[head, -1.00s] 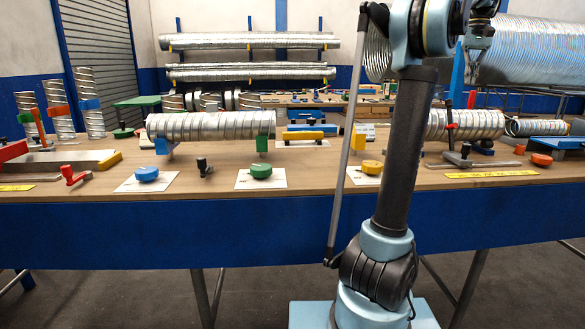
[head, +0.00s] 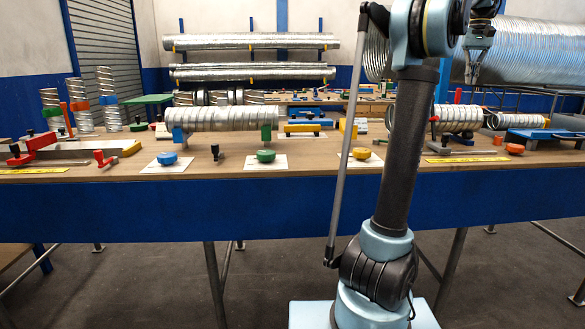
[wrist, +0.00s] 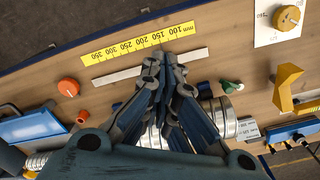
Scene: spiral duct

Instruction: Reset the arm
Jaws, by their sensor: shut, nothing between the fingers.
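The blue-fronted workbench (head: 150,215) spans the view. A spiral duct (head: 222,119) rests on blue and green supports. Blue (head: 167,158), green (head: 266,156) and yellow (head: 361,153) knobs sit on white plates. A large duct (head: 540,55) is behind my gripper. Bare floor lies before the bench.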

